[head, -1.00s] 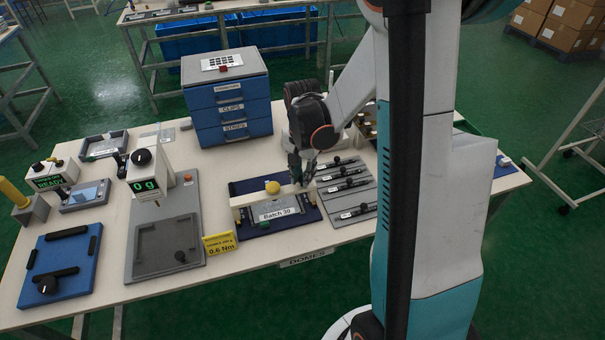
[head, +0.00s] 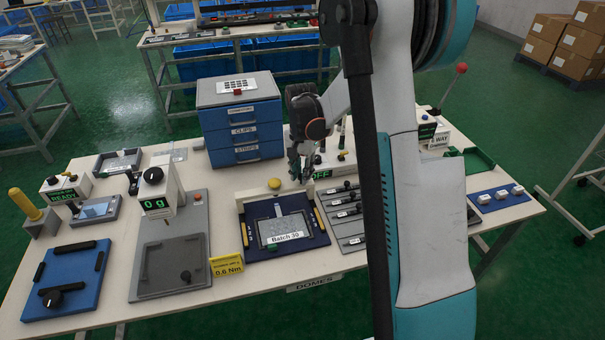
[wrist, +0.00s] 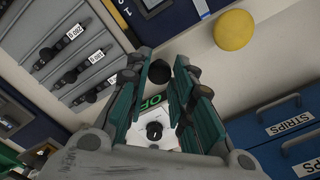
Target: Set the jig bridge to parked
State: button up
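The jig bridge (head: 256,191) is a pale beige bar with a yellow knob (head: 274,183). In the head view it stands across the back edge of the dark blue jig (head: 325,238). The "Batch 30" plate (head: 284,227) lies uncovered in front of it. My gripper (head: 300,177) is at the bridge's right end. In the wrist view the teal fingers (wrist: 167,78) are apart, with small dark round parts around their tips. I cannot tell whether they grip one. The yellow knob also shows in the wrist view (wrist: 233,30), to the right of the fingers.
A blue drawer unit (head: 240,128) stands behind the jig. A grey rack (head: 345,212) with black-knobbed slides is to the right. A device with an "OFF" display (head: 318,159) stands behind my gripper. A yellow torque card (head: 227,265) stands front left of the jig.

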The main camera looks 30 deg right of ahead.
jog(key=o, duration=0.4)
jog(key=shift+w, duration=0.3)
jog(key=shift+c, duration=0.2)
jog(key=shift+s, duration=0.1)
notch_tip(320, 180, up, 12)
dwell(0.3)
